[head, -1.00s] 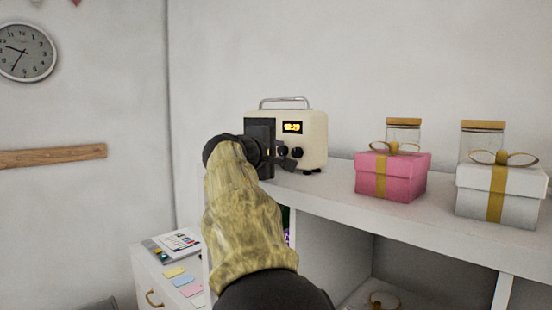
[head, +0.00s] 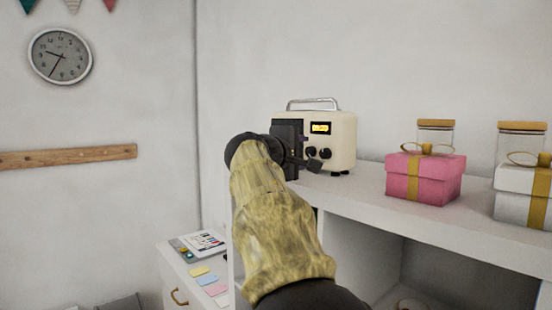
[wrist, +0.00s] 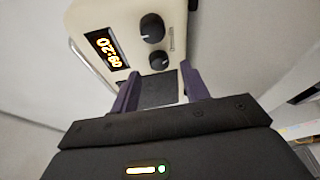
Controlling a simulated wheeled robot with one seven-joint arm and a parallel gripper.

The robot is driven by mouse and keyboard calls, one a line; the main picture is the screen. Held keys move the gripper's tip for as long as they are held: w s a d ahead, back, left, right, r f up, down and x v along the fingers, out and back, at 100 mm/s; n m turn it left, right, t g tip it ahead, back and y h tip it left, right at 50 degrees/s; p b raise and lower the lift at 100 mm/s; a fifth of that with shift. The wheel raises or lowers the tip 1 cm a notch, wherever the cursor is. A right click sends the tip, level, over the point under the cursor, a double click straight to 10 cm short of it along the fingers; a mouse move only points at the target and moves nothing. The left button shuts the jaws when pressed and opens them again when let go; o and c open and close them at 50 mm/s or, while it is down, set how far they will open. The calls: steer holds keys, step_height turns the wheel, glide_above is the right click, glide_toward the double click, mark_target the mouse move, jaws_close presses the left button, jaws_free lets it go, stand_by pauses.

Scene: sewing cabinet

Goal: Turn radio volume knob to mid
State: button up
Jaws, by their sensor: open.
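The cream radio (head: 343,132) stands on the white shelf, with a metal handle on top and a lit display (head: 320,128). Its two black knobs show below the display in the head view. My gripper (wrist: 158,80) is open, with a finger on either side just below the smaller knob in that picture. I cannot tell whether it touches. My arm hides the radio's left part in the head view.
A pink gift box (head: 420,180) and a white gift box (head: 524,205) stand on the shelf (head: 370,196) to the right, with lidded glass jars (head: 435,135) behind them. A lower white cabinet with papers (head: 203,243) is at the left.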

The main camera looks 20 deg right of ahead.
steer(key=b+v, duration=0.5)
steer(key=v, duration=1)
steer(key=shift+s+a, duration=0.15)
steer(key=shift+s, duration=0.05)
steer(key=shift+c, duration=0.3)
steer(key=shift+f, duration=0.1)
steer(key=shift+c, duration=1.2)
steer(key=w+f+g+y, duration=0.2)
steer(key=f+y, duration=0.2)
steer(key=f, duration=1.2)
steer(key=w+f+g+y, duration=0.15)
steer(key=f+y, duration=0.25)
steer(key=f, duration=1.2)
steer(key=s+f+m+g+y, duration=0.2)
steer(key=s+f+m, duration=0.2)
steer(key=s+f, duration=0.5)
steer(key=s+f+m+g+y, duration=0.2)
steer(key=s+f+m, duration=0.3)
steer(key=s+f, duration=0.5)
step_height(320, 180, down, 6)
steer(key=shift+r+g+y, duration=0.2)
steer(key=shift+g+y, duration=0.1)
steer(key=shift+g, duration=0.35)
